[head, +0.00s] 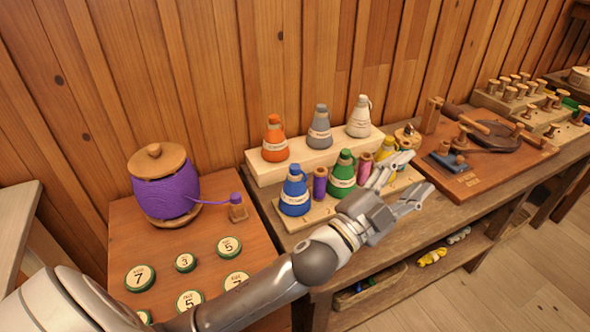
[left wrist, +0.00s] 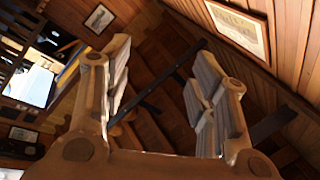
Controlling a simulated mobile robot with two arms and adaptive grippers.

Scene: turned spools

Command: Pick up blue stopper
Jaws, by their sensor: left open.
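The blue cone-shaped bottle (head: 295,196) with a pale label stands upright on the low front wooden stand; its blue stopper top (head: 295,171) shows in the head view. My left gripper (head: 408,178) is open and empty, with its fingers spread over the right end of that stand. It is well to the right of the blue bottle and apart from it. In the left wrist view my open left gripper (left wrist: 160,90) has nothing between its fingers, and the blue bottle does not show there. My right gripper is not in view.
A green bottle (head: 342,174) and a purple spool (head: 320,184) stand right beside the blue one. Orange (head: 275,142), grey (head: 319,126) and white (head: 359,118) bottles stand on the raised block behind. A purple yarn jar (head: 165,190) and numbered discs lie left.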

